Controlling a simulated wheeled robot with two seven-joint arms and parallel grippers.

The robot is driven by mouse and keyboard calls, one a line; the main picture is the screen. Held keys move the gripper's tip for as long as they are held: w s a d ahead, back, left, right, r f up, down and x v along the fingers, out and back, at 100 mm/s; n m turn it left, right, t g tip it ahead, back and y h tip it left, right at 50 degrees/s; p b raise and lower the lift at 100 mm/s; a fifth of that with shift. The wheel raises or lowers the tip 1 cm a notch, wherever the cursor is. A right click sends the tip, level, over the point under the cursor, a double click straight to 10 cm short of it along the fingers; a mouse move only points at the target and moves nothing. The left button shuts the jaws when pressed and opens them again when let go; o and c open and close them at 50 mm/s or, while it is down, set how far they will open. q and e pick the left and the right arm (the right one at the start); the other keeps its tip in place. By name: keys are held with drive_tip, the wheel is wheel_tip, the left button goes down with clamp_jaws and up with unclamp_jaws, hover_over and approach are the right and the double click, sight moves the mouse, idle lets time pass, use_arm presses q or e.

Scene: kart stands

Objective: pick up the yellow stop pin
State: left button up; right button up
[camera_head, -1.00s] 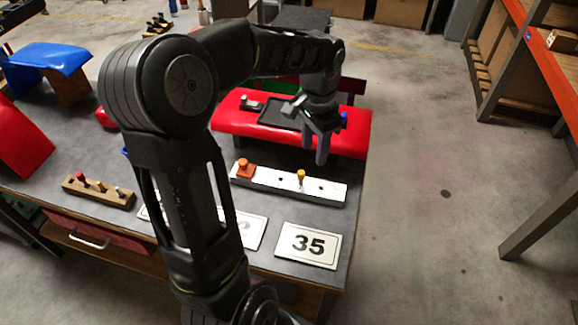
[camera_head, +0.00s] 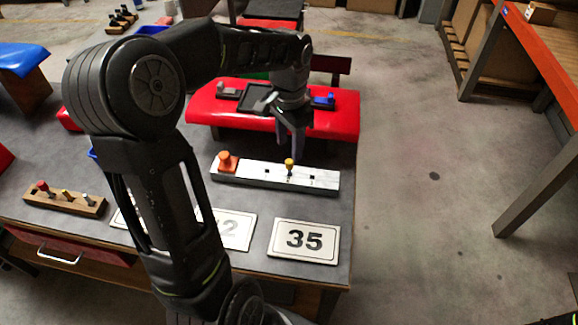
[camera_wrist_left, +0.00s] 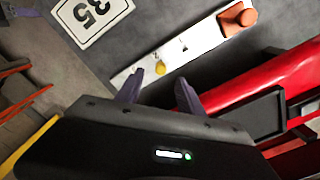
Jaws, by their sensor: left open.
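The yellow stop pin (camera_head: 289,164) stands upright in the white-topped bar (camera_head: 255,175) on the table. In the left wrist view the yellow pin (camera_wrist_left: 160,68) shows just beyond my fingertips, and the bar (camera_wrist_left: 205,38) runs diagonally behind it. My left gripper (camera_head: 290,150) is open and empty. It hangs close above and behind the pin, with its fingers pointing down. In the left wrist view its two fingers (camera_wrist_left: 158,84) are spread apart with the pin near the left fingertip. My right gripper is not in view.
An orange block (camera_head: 228,162) sits on the bar's left end. A red padded seat (camera_head: 330,120) with a black tray lies behind the bar. The "35" plate (camera_head: 305,240) lies in front. A wooden block with several pegs (camera_head: 65,199) stands at the left.

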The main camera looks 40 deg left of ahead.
sight(289, 161)
use_arm(q)
drive_tip(key=shift+f, duration=1.05)
drive_tip(key=shift+w+a+f+p, duration=0.1)
drive_tip(key=shift+f+p, duration=0.55)
drive_tip(key=shift+f, duration=1.95)
drive_tip(key=shift+c, duration=0.3)
clamp_jaws()
